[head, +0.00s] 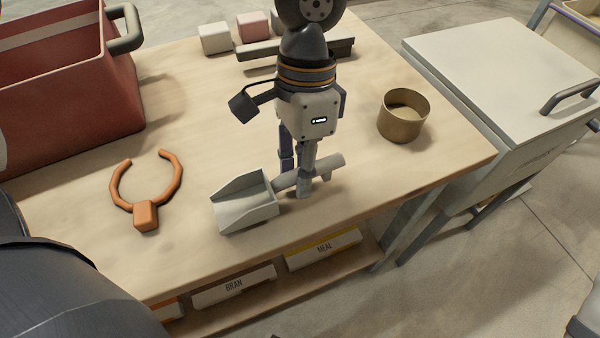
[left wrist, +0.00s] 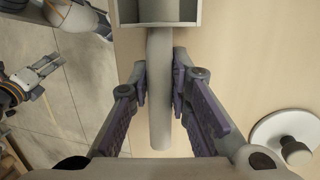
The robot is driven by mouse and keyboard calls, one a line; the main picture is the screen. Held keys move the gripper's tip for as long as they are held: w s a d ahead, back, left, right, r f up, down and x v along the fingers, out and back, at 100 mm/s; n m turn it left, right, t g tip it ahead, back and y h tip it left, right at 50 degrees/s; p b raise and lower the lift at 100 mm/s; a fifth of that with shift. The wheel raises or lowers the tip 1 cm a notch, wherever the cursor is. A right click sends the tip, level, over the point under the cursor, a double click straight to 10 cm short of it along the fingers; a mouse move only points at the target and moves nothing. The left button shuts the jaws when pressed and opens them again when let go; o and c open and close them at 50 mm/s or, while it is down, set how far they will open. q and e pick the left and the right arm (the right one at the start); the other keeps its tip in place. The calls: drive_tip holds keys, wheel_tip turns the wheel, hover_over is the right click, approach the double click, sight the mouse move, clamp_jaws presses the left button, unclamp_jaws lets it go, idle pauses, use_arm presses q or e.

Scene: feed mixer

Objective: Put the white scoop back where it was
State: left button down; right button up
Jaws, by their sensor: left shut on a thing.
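The white scoop (head: 245,203) is at the front part of the wooden table, its pan toward the left and its handle toward the right. My left gripper (head: 302,190) points down and is shut on the scoop's handle. In the left wrist view the handle (left wrist: 160,110) runs between the two fingers of my left gripper (left wrist: 160,88), with the pan (left wrist: 167,10) at the top edge. I cannot tell whether the scoop touches the table. What looks like my right gripper (left wrist: 42,72) shows at the left of the wrist view, over the floor; its opening is unclear.
An orange open ring with a block (head: 146,214) lies left of the scoop. A brass-coloured cup (head: 403,116) stands to the right. A red bin (head: 70,100) and small blocks (head: 215,38) are at the back. Labelled BRAN (head: 234,286) and MEAL (head: 322,250) bins sit below the table.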

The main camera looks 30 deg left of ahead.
use_arm(q)
drive_tip(key=shift+f, duration=0.75)
use_arm(e)
drive_tip(key=shift+s+f, duration=0.15)
use_arm(q)
drive_tip(key=c, duration=1.8)
unclamp_jaws()
drive_tip(key=v, duration=1.2)
drive_tip(key=shift+w+r+p, duration=0.1)
drive_tip(key=shift+p, duration=0.3)
use_arm(e)
drive_tip(key=shift+w+r, duration=0.5)
drive_tip(key=shift+w, duration=0.05)
